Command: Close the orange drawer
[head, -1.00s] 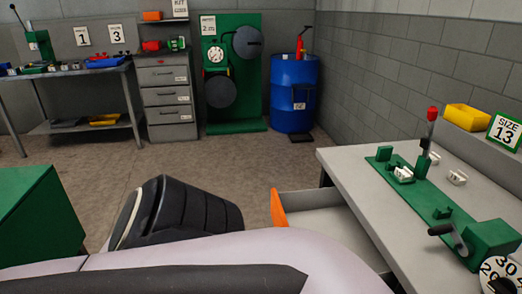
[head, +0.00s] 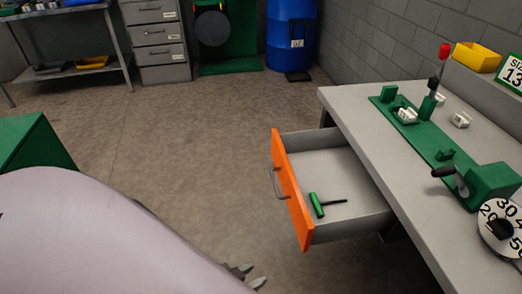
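The orange drawer (head: 291,190) stands pulled out from under the grey workbench at the right. It has an orange front with a grey handle (head: 279,184) and a grey open box. A green-handled tool (head: 318,204) with a dark shaft lies inside it. My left gripper (head: 254,275) shows at the bottom edge, below and to the left of the drawer front and apart from it. Its two fingertips are apart with nothing seen between them; the rest is hidden behind my arm. My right gripper is not in view.
The grey workbench (head: 352,98) carries a green crimping fixture (head: 436,150), a dial and a yellow bin (head: 477,57). A green box-like surface (head: 35,145) stands at the left. The floor in front of the drawer is clear. A blue barrel (head: 291,35) stands behind.

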